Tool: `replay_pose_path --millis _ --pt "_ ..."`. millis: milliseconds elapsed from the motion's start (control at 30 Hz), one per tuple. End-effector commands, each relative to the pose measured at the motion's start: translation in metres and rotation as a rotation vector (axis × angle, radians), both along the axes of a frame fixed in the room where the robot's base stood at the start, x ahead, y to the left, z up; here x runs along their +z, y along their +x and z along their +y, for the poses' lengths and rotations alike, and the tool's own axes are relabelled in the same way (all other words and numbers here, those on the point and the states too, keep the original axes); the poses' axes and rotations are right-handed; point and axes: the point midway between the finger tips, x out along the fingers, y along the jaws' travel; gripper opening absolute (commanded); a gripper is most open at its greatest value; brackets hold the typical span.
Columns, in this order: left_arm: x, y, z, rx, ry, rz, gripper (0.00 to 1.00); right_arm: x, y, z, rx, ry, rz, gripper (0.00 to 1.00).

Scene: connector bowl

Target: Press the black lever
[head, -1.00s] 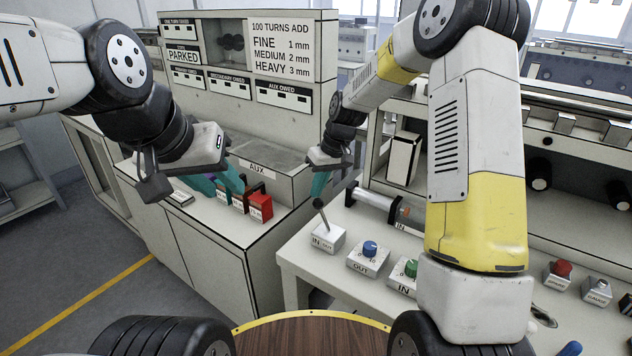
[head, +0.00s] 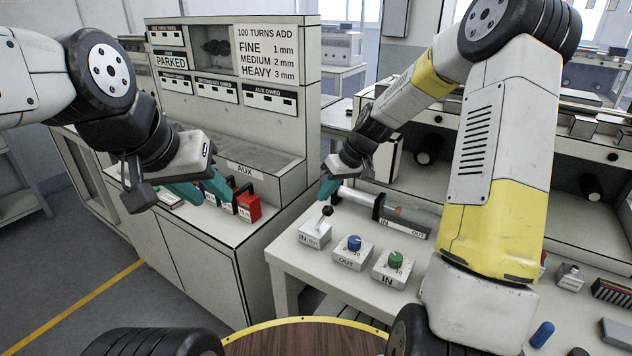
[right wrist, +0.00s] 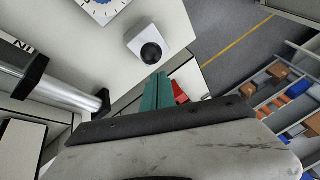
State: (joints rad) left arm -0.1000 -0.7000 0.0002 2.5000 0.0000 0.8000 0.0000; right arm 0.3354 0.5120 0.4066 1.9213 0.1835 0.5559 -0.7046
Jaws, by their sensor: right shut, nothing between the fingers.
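A black ball-topped lever (head: 326,212) stands on a small white IN/OUT box (head: 314,236) at the near left corner of the right bench. The right wrist view shows its black knob (right wrist: 151,54) on the white box, just beyond my fingertips. My right gripper (head: 323,192) is shut and empty, just above the lever; its teal fingers also show in the right wrist view (right wrist: 157,90). A gap shows between fingers and knob there. My left gripper (head: 217,197) has its teal fingers apart over the AUX bench, beside a red block (head: 249,207) and a dark block (head: 242,190).
A blue-knob box (head: 354,245) and a green-knob box (head: 395,260) stand right of the lever. A cylinder device (head: 405,215) lies behind them. The AUX cabinet (head: 232,250) is to the left. A round wooden table (head: 300,340) is at the front.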

Motion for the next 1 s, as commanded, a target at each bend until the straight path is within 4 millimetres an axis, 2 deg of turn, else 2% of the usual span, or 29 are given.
replay_pose_path --millis 833,1000 --pt "0.0 0.0 0.0 0.0 0.0 0.0 0.36 -0.006 0.01 0.012 -0.002 0.0 -0.002 0.0" --pt "0.0 0.0 0.0 0.0 0.0 0.0 0.36 0.001 0.011 0.014 -0.002 0.0 -0.004 0.0"
